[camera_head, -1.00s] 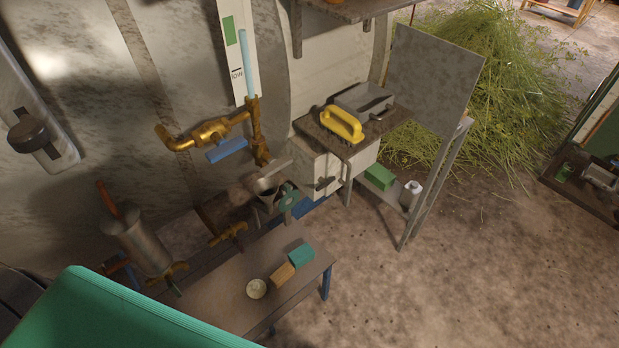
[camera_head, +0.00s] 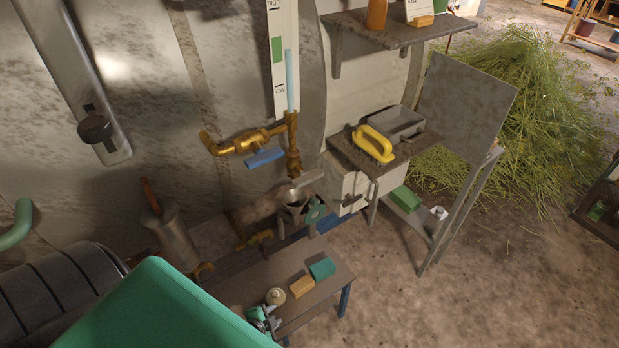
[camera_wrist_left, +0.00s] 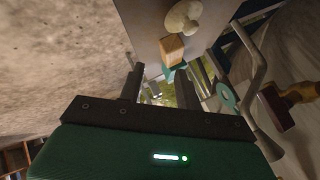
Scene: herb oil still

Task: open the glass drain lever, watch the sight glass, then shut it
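The sight glass is a pale blue upright column (camera_head: 289,80) on a white board with high and low marks. The top of the column is beside the green band (camera_head: 277,50). Below it a brass valve pipe (camera_head: 240,142) carries a blue lever (camera_head: 264,159), which lies roughly along the pipe. My left gripper (camera_head: 264,318) is at the bench's front edge, well below the lever and partly hidden by my green arm. In the left wrist view its fingers (camera_wrist_left: 158,82) are apart, with nothing seen between them. My right gripper is not seen.
The low bench (camera_head: 335,285) holds a cream round piece (camera_head: 274,296), an orange block (camera_head: 302,287) and a teal block (camera_head: 322,268). A funnel (camera_head: 294,197) stands under the pipe. A yellow-handled brush (camera_head: 374,143) lies on the box at right.

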